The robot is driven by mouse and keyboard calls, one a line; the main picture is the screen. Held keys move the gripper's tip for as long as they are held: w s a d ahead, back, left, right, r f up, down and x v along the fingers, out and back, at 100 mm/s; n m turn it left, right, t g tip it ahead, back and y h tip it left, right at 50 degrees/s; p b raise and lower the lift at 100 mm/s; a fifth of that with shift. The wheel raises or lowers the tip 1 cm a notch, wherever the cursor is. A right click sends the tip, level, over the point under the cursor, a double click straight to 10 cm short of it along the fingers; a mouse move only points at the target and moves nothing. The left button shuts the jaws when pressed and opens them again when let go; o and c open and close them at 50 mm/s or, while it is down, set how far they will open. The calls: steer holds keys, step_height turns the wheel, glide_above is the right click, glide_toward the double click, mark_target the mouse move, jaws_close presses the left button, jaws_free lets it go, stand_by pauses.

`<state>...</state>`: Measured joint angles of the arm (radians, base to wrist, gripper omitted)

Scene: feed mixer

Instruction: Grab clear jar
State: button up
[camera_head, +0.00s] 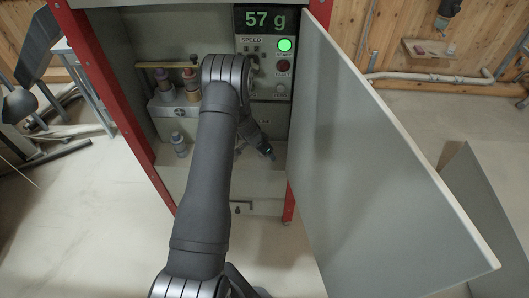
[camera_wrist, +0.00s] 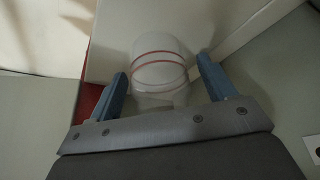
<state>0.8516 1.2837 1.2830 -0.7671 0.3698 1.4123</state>
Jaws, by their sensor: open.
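A whitish, see-through jar (camera_wrist: 158,64) with red bands stands in the wrist view against a pale surface. My gripper (camera_wrist: 162,78) has its two blue fingers spread, one on each side of the jar. There is a visible gap beside the left finger, and I cannot tell whether either finger touches. In the head view my gripper (camera_head: 268,154) is low inside the open cabinet (camera_head: 218,188), near its right side. I cannot make out the jar there.
The cabinet door (camera_head: 375,180) stands wide open on the right. A panel shows 57 g (camera_head: 265,18) and a lit green button (camera_head: 285,45). Capped bottles (camera_head: 178,86) sit on a holder at the left, with a grey bottle (camera_head: 180,146) below. A red post (camera_head: 118,105) edges the left side.

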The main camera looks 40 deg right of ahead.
steer(key=c, duration=1.1)
steer(key=shift+o, duration=0.2)
steer(key=shift+r, duration=0.15)
